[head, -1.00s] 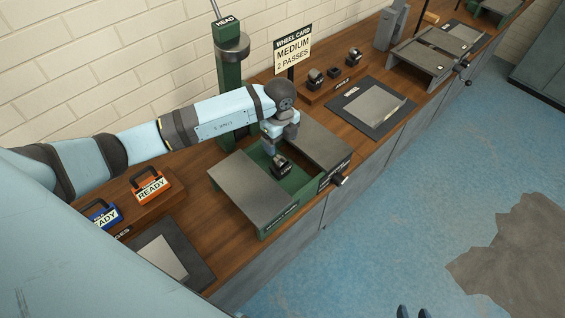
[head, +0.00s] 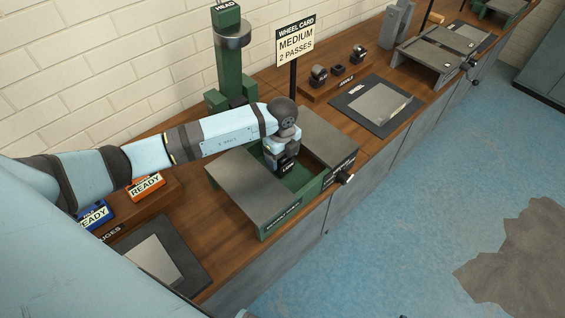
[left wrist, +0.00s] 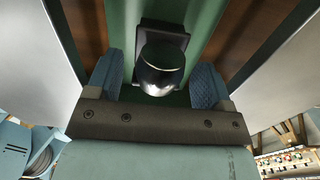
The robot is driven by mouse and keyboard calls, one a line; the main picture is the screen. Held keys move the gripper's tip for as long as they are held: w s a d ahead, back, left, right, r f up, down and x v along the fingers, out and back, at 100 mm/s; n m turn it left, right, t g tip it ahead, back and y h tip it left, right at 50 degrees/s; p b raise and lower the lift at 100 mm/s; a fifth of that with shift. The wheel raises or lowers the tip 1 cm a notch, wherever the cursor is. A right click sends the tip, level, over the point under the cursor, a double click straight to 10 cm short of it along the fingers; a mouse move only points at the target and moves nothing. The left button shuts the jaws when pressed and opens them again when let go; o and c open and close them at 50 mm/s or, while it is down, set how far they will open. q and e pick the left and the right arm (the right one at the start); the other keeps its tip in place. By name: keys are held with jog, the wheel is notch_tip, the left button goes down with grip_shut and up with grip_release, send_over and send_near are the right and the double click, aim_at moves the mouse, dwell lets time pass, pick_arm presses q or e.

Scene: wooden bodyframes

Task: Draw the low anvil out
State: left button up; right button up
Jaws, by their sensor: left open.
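The low anvil (head: 287,167) is a small dark block with a white label, in the green channel between the machine's two grey plates. In the left wrist view the anvil (left wrist: 161,67) shows a rounded shiny dark top on a square base. My left gripper (head: 281,157) is right over it, pointing down. In the left wrist view its two blue-grey fingers (left wrist: 158,78) stand apart, one on each side of the anvil, with gaps visible. The gripper partly hides the anvil in the head view. My right gripper is not in view.
The green column marked HEAD (head: 231,50) stands behind my left arm. A wheel card sign (head: 296,42) reads medium, 2 passes. A rack (head: 338,77) holds other anvils.

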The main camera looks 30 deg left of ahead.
pick_arm(q)
jog(key=c, duration=1)
jog(key=shift+r, duration=0.1)
jog(key=shift+r+p, duration=0.25)
jog(key=shift+p, duration=0.05)
jog(key=shift+w+r+p, duration=0.1)
jog(key=shift+r+p, duration=0.25)
jog(key=shift+r, duration=0.05)
jog(key=shift+r+p, duration=1.15)
jog(key=shift+r, duration=0.35)
